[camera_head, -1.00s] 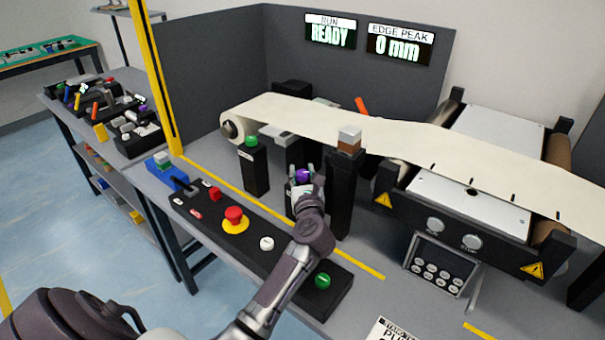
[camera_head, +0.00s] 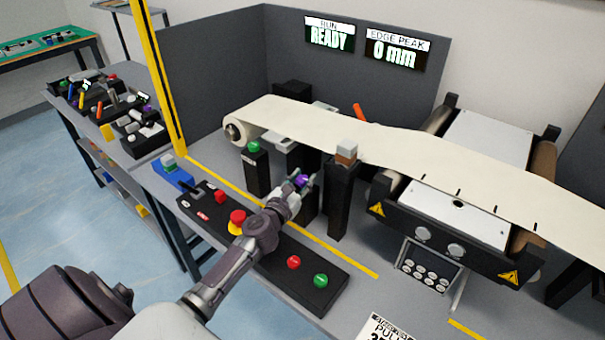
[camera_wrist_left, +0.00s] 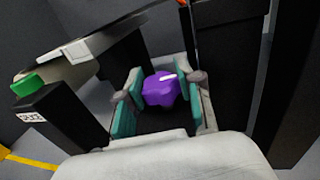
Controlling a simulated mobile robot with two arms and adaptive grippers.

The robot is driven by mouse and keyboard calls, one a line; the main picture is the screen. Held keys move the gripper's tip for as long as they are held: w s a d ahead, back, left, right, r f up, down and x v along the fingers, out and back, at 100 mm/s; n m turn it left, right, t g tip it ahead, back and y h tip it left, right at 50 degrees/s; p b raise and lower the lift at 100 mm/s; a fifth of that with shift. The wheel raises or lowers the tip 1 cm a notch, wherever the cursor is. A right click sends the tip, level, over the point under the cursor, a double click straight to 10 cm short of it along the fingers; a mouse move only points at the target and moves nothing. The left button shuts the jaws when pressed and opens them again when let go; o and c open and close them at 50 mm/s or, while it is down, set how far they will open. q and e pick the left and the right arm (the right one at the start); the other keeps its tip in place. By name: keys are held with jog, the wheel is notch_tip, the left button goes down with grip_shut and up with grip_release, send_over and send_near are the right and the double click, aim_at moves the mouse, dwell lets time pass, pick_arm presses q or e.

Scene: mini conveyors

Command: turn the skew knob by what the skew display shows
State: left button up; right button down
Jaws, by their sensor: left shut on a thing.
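The purple knob (camera_head: 300,181) tops a short black post (camera_head: 310,205) between the green-topped post and the taller post. My left gripper (camera_head: 303,182) is at the knob. In the left wrist view the knob (camera_wrist_left: 160,90) is lobed with a white mark pointing toward the right finger. The left gripper's teal-padded fingers (camera_wrist_left: 162,92) stand on either side of it, shut on it. The edge display (camera_head: 396,49) reads "EDGE PEAK 0 mm". The other display (camera_head: 330,35) reads "RUN READY". I see no display labelled skew. My right gripper is not in view.
A green-topped post (camera_head: 256,172) stands left of the knob, and a tall post (camera_head: 342,195) stands close on its right. The cream web (camera_head: 300,122) runs above and behind. The button panel (camera_head: 315,283) lies in front, with a red mushroom button (camera_head: 238,216).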

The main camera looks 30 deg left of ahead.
pick_arm(q)
jog(key=shift+m+h, duration=0.5)
jog(key=shift+h, duration=0.2)
jog(key=o, duration=1.2)
jog(key=shift+s, duration=0.15)
jog(key=s, duration=1.1)
jog(key=shift+s, duration=0.4)
